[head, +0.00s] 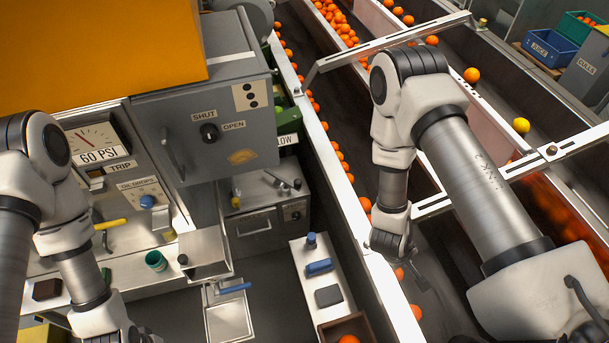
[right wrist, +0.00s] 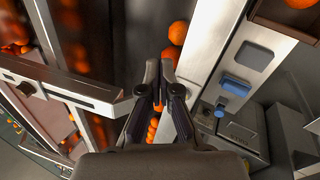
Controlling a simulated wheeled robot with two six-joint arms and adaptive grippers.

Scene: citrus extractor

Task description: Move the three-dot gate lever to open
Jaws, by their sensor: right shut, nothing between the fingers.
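A grey box in the head view carries a placard with three black dots (head: 246,97). On its front is a round black knob (head: 209,132) between the labels SHUT and OPEN; I cannot tell which way it points. A grey bar handle (head: 172,151) is on the same front, left of the knob. My right gripper (head: 419,279) is over the conveyor, well right of and below the box; in the right wrist view its fingers (right wrist: 159,99) are together and empty. My left arm comes down at lower left, its gripper mostly cut off by the bottom edge.
A white rail (head: 338,204) runs between the conveyor with oranges and the machine. A white shelf (head: 311,268) holds blue and dark items. A pressure gauge (head: 93,138) is near my left arm. A metal crossbar (head: 388,41) spans the conveyor behind my right arm.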

